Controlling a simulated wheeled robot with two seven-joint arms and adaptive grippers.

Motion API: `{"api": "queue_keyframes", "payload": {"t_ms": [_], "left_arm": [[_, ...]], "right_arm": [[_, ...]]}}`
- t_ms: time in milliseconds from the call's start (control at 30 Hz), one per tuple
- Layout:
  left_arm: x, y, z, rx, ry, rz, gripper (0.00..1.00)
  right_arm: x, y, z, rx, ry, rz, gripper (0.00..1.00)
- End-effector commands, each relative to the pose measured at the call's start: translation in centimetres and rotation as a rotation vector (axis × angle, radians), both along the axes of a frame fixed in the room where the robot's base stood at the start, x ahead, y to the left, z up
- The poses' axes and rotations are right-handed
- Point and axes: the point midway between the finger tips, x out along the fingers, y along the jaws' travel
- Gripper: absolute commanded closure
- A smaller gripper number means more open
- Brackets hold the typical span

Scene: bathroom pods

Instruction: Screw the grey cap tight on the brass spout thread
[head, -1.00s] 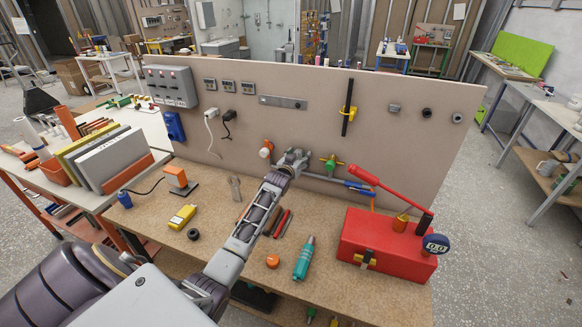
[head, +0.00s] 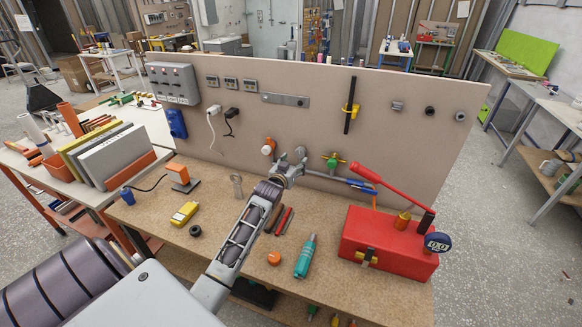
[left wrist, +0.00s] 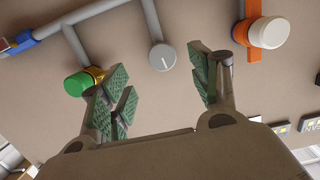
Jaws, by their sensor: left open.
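My left gripper (head: 291,164) is in front of the upright board. In the left wrist view my left gripper (left wrist: 165,86) is open and empty, its green-padded fingers spread apart. The grey cap (left wrist: 162,57) is a round disc with a line on its face, at the end of a grey pipe. It appears in the gap between the fingers, beyond the tips, with no finger touching it. The brass thread behind it is hidden. In the head view my gripper covers this spot, so I cannot make the cap out. My right gripper is not in view.
A green cap with a brass collar (left wrist: 83,82) is left of the fingers, and a white knob on an orange bracket (left wrist: 268,33) is at upper right.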

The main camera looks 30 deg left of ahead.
Motion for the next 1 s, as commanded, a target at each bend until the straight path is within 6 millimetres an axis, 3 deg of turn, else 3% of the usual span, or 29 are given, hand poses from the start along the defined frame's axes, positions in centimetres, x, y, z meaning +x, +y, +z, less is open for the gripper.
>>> {"api": "queue_keyframes", "payload": {"t_ms": [333, 1000], "left_arm": [[-2.2, -0.5, 0.3, 0.000, 0.000, 0.000, 0.38], [-2.4, -0.6, 0.4, 0.000, 0.000, 0.000, 0.38]], "right_arm": [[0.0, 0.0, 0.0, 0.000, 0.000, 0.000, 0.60], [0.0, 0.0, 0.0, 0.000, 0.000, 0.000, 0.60]]}}
